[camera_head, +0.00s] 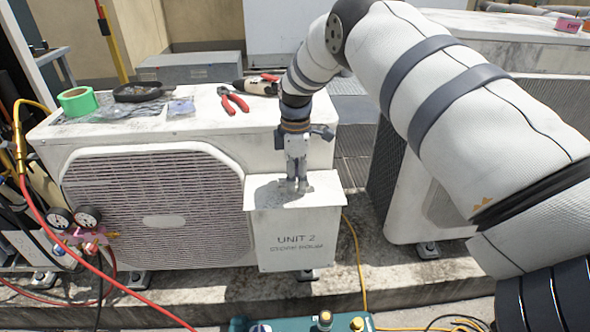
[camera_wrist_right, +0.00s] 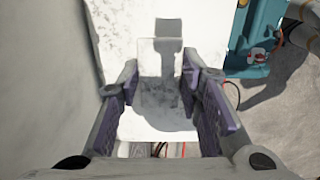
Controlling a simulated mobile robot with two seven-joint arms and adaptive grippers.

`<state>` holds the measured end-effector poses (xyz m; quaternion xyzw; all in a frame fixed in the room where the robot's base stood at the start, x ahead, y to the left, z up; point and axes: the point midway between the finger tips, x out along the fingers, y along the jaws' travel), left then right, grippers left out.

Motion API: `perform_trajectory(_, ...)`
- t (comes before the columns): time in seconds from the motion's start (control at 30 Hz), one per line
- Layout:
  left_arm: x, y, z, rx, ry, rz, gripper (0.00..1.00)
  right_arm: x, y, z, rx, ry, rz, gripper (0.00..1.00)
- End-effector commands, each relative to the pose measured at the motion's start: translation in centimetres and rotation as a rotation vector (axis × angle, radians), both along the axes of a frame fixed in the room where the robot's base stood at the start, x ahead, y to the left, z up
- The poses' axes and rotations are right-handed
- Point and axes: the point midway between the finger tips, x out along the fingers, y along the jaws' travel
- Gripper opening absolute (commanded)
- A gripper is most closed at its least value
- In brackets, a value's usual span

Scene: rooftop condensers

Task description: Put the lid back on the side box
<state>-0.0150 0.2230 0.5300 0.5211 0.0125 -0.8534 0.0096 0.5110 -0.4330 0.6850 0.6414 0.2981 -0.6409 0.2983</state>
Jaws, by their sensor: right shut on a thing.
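The side box (camera_head: 290,255) is a white box marked "UNIT 2" at the right end of the near condenser. The white lid (camera_head: 322,187) is at its top. My right gripper (camera_head: 294,186) points down and is shut on the lid. In the right wrist view, the fingers (camera_wrist_right: 160,75) are either side of a pale upright piece on the speckled white lid (camera_wrist_right: 110,25). Several wires (camera_wrist_right: 167,149) show past the lid's near edge there. I cannot tell whether the lid rests fully on the box. My left gripper is not in view.
On the condenser (camera_head: 200,128) lie red-handled pliers (camera_head: 232,98), green tape (camera_head: 77,101) and a dark tray (camera_head: 138,91). A gauge set (camera_head: 75,225) with hoses is at left. A teal unit (camera_head: 290,325) stands in front. A second condenser (camera_head: 410,195) is at right.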

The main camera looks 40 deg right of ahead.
Motion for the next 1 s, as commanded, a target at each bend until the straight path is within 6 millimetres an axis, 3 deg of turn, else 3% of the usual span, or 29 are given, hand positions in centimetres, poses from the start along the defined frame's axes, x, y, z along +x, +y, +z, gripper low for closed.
perform_trajectory(1.0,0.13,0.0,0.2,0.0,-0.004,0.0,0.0,-0.18,-0.25,-0.6,0.0,-0.001,0.0,0.0)
